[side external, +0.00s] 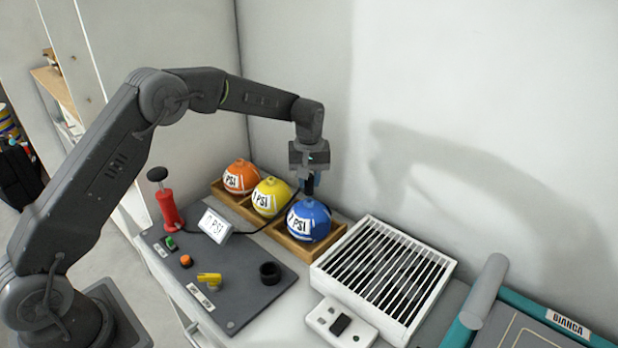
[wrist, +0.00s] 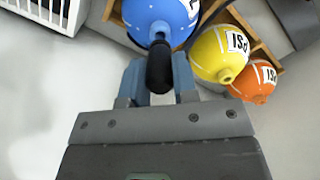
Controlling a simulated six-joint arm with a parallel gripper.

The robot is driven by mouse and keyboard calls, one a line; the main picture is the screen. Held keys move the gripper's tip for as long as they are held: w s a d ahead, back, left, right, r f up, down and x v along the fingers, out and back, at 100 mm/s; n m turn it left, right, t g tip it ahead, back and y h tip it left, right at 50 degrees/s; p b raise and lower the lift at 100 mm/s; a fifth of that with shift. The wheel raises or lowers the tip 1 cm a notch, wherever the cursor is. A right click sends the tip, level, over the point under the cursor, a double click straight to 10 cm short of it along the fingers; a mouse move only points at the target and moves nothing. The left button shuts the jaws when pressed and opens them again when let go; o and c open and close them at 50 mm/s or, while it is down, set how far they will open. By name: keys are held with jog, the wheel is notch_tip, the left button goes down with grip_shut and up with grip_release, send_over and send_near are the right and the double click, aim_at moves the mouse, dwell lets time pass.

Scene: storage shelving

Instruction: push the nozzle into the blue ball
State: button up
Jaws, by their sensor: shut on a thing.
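The blue ball (side external: 312,222), with a white PSI label, sits in the right-hand place of a wooden rack. It is at the top of the wrist view (wrist: 152,12). My gripper (side external: 311,184) is right above the ball, pointing down. In the wrist view its blue fingers (wrist: 159,84) are shut on the black nozzle (wrist: 160,66). The nozzle's far end overlaps the ball's valve opening in the wrist view. I cannot tell whether it touches or has entered. A thin black hose (side external: 262,231) runs from the red pump (side external: 168,208) towards the gripper.
Yellow (side external: 271,196) and orange (side external: 241,177) balls sit left of the blue one in the rack (side external: 296,249). A white slatted box (side external: 384,272) stands close on the right. A dark panel (side external: 222,285) with knobs and a PSI display (side external: 214,226) lies in front.

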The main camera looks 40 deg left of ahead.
jog(key=shift+f, duration=1.3)
dwell(1.9)
jog(key=o, duration=1.6)
jog(key=shift+r, duration=0.15)
jog(key=shift+r, duration=3.9)
